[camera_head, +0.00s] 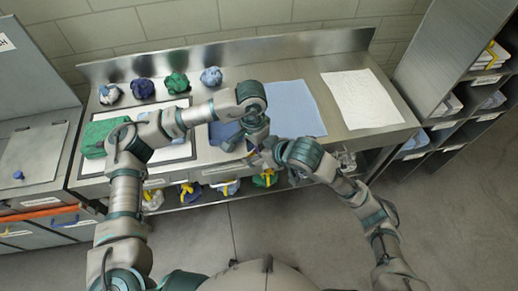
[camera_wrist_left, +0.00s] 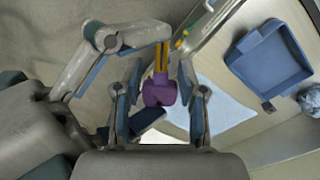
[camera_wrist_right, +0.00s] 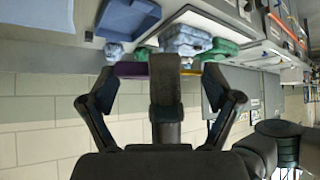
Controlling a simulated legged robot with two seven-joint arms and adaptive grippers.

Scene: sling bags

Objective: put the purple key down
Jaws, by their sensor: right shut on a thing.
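The purple key has a purple head (camera_wrist_left: 160,92) and a yellow shaft (camera_wrist_left: 160,58) in the left wrist view. In the right wrist view its purple part (camera_wrist_right: 131,69) and yellow part (camera_wrist_right: 188,66) show behind a dark finger. My right gripper (camera_wrist_right: 160,75) is shut on the key. My left gripper (camera_wrist_left: 158,90) is open, with its fingers on either side of the purple head; I cannot tell whether they touch it. In the head view both grippers meet in front of the bench, and the key is mostly hidden by my arms.
The steel bench holds a blue tray (camera_wrist_left: 270,58), a blue cloth (camera_head: 292,105) and a white sheet (camera_head: 357,98). Several bundled bags, one green (camera_head: 176,82), line the back. A green item (camera_head: 98,138) lies at left. Bags with yellow parts (camera_head: 187,190) sit below. Shelves (camera_head: 465,60) stand right.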

